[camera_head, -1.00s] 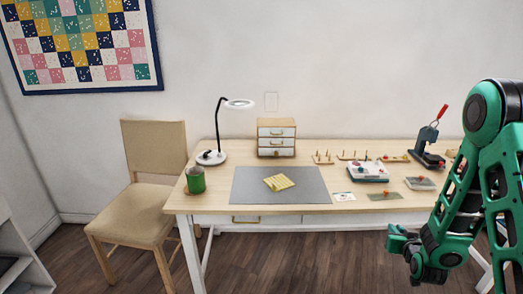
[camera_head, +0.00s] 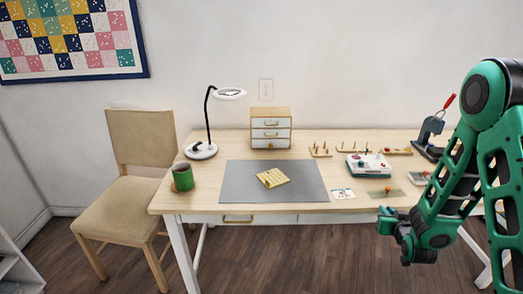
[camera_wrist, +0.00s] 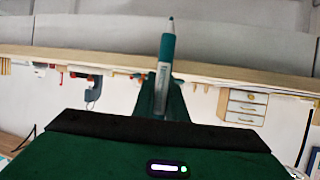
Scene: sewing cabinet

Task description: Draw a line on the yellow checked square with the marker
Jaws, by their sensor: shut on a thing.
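The yellow checked square (camera_head: 272,178) lies on a grey mat (camera_head: 240,188) on the table, its surface slightly uneven. My gripper (camera_head: 385,222) is in front of the table's right part, well to the right of the square and apart from it. In the wrist view my gripper (camera_wrist: 160,105) is shut on the marker (camera_wrist: 166,60), which has a teal band, a pale barrel and a bare tip pointing up in that picture. The marker cannot be made out in the head view.
A small drawer box (camera_head: 271,133) stands at the back. Thread racks, a white device (camera_head: 368,165) and a press (camera_head: 430,135) fill the right side. A chair (camera_head: 125,205) stands left.

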